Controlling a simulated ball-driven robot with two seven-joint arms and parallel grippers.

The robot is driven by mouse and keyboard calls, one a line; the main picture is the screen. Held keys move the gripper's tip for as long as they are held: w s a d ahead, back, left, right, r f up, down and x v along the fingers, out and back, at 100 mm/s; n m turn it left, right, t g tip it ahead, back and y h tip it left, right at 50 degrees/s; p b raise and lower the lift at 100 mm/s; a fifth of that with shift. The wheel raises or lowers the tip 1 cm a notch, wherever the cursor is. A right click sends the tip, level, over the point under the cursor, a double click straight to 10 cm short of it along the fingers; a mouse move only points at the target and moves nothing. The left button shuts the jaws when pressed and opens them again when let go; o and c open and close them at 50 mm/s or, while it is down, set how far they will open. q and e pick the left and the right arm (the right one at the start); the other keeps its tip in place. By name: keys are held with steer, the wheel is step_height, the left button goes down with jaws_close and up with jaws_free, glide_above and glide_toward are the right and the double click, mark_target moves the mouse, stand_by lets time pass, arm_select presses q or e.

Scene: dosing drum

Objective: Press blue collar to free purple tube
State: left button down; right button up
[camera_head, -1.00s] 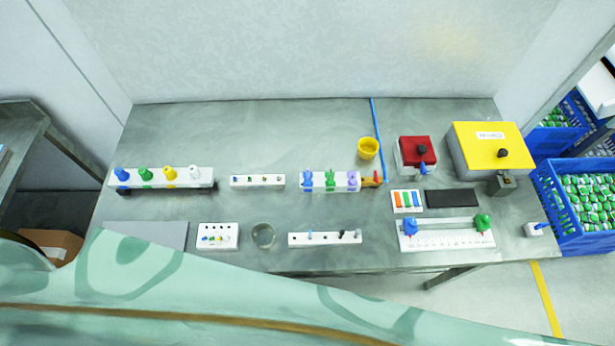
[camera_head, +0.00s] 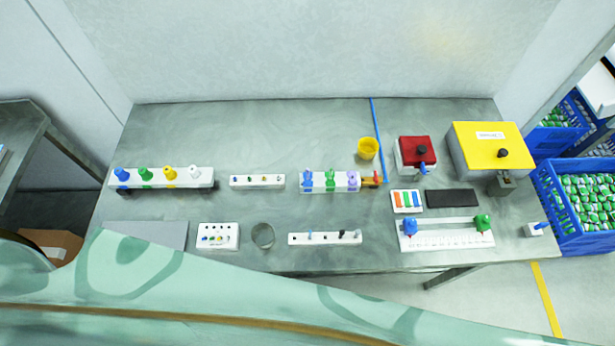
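A white block (camera_head: 319,188) stands at mid table with a row of blue (camera_head: 308,180), green (camera_head: 330,180) and purple (camera_head: 352,180) fittings on it. The parts are too small to tell collar from tube, or whether the purple tube is seated or loose. Neither of my grippers shows in the view.
A blue rod (camera_head: 377,140) lies behind the block, beside a yellow cup (camera_head: 368,148). A red-topped box (camera_head: 417,150) and a yellow box (camera_head: 490,148) stand right. A rack (camera_head: 165,178) with coloured knobs stands left. A pale green shape covers the bottom.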

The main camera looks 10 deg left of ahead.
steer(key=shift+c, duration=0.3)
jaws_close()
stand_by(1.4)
